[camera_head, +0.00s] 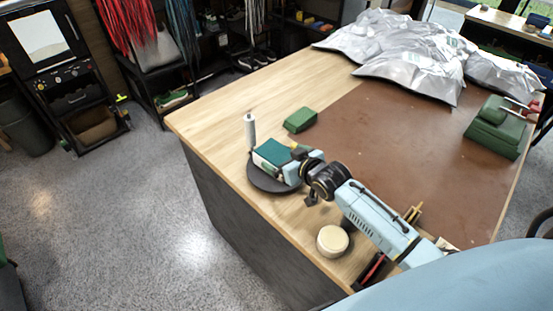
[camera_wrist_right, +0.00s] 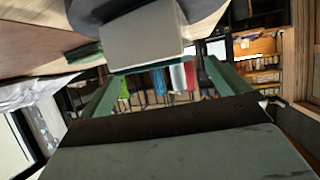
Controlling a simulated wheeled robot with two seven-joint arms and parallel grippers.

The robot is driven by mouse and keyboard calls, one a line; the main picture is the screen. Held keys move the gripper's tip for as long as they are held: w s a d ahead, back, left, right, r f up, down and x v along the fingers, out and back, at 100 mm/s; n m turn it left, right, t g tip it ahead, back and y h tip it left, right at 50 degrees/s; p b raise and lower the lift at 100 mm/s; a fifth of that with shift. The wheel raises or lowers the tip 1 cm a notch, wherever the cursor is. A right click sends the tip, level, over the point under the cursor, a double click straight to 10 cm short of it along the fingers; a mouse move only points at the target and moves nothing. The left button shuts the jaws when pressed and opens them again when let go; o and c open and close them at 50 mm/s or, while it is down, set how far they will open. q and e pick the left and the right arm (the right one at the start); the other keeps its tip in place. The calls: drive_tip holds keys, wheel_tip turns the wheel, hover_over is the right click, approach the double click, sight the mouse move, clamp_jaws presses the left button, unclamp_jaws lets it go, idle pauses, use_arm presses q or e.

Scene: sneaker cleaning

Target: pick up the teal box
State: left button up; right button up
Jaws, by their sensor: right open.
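The teal box (camera_head: 272,152) has a teal top and pale sides and lies on a round black stand (camera_head: 262,182) near the table's left corner. My right gripper (camera_head: 294,163) is at the box's right side. In the right wrist view the box (camera_wrist_right: 143,36) shows as a pale grey block on the dark stand (camera_wrist_right: 88,12). There the green fingers of my right gripper (camera_wrist_right: 160,76) are apart, with the box just ahead of the gap. I cannot tell whether they touch it. My left gripper is not in view.
A white cylinder (camera_head: 250,131) stands behind the box. A green block (camera_head: 300,120) lies farther back. A round cream container (camera_head: 332,241) is near the front edge. Silver bags (camera_head: 412,68) and a green device (camera_head: 497,128) are farther off. The brown mat (camera_head: 400,130) is mostly clear.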

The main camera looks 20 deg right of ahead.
drive_tip(key=shift+x, duration=1.35)
drive_tip(key=c, duration=1.3)
